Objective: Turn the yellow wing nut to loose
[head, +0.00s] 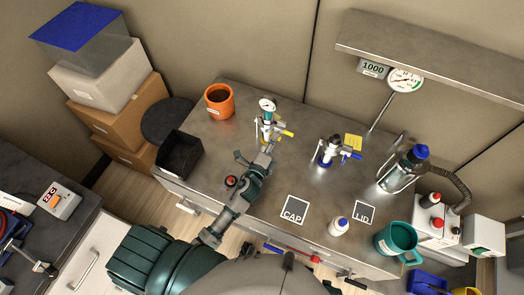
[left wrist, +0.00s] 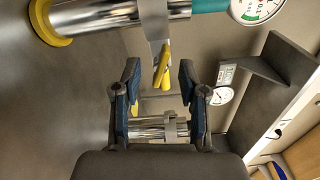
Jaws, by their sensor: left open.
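In the left wrist view, a yellow wing nut (left wrist: 163,66) shows nearly edge-on on a metal fitting, between the fingertips of my left gripper (left wrist: 159,74). The fingers are open, with a gap on each side of it. In the head view, my left gripper (head: 255,157) is at the near side of a clamped metal-and-teal fitting with a gauge (head: 267,118). A yellow lever (head: 286,133) sticks out on its right; the wing nut itself is hard to make out there. My right gripper is not seen.
A second blue-capped fitting (head: 328,150) stands to the right. An orange pot (head: 219,101) and a black bin (head: 179,155) are to the left. CAP (head: 294,210) and LID (head: 364,212) mats, a white bottle (head: 339,227) and a teal mug (head: 396,241) lie nearer. Bench between is bare.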

